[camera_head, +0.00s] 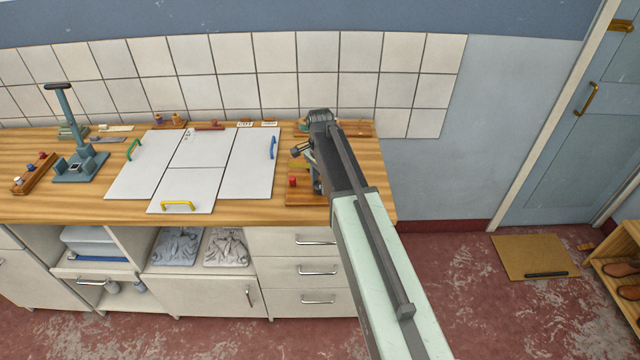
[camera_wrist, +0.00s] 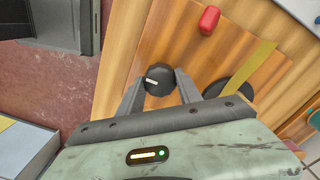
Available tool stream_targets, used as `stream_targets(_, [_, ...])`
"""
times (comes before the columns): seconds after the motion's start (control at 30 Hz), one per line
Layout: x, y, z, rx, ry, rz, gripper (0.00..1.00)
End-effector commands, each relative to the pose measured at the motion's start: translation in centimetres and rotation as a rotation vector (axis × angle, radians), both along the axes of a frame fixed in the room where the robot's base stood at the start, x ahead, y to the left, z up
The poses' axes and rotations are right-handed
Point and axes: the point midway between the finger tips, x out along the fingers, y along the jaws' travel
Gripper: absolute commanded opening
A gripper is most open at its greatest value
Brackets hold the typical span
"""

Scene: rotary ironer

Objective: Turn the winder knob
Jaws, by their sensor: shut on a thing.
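The winder knob (camera_wrist: 158,79) is a small dark round knob with a white mark on its face, in the middle of the wrist view. My gripper (camera_wrist: 159,84) is shut on it, with one finger on each side. The knob sits over a light wooden board (camera_wrist: 200,55). In the head view my arm reaches to the right end of the wooden counter (camera_head: 230,208) and hides the knob there.
A red peg (camera_wrist: 209,20) stands near the knob; it also shows in the head view (camera_head: 292,181). A yellow strip (camera_wrist: 248,70) crosses a dark disc (camera_wrist: 236,92) beside my right finger. White panels (camera_head: 255,165) lie on the counter to the left.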

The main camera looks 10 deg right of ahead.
Motion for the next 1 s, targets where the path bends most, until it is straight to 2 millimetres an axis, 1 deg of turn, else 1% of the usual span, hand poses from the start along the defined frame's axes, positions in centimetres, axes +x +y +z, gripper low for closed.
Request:
stream_targets(0.17, [0.05,0.01,0.01,0.000,-0.001,0.031,0.01])
stream_targets(0.37, [0.07,0.02,0.01,0.001,-0.002,0.135,0.01])
stream_targets(1.0, [0.14,0.08,0.02,0.000,-0.002,0.724,0.01])
